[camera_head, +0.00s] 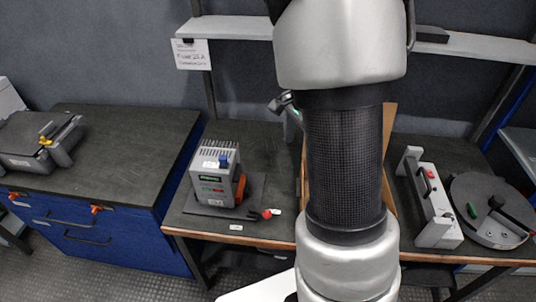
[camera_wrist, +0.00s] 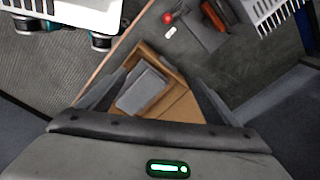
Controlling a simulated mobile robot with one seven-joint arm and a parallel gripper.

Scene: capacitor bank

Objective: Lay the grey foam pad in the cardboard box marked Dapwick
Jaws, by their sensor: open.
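A cardboard box (camera_wrist: 178,104) stands open below my gripper in the wrist view. In the head view only its brown edges (camera_head: 390,125) show on either side of my arm. No marking on the box can be read. A grey flat block, which looks like the foam pad (camera_wrist: 142,90), appears inside the box, toward its left side and tilted in the picture. My gripper (camera_wrist: 157,80) points down at the box with its dark fingers apart, one on each side of the pad in the picture. Nothing is held. The pad and my fingers are hidden in the head view.
On the bench left of the box are a grey vented device (camera_head: 212,172) and a red-ended tool (camera_head: 268,213). On its right are a grey panel with a handle (camera_head: 432,200) and a round dark device (camera_head: 492,208). A shelf (camera_head: 235,27) runs above.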

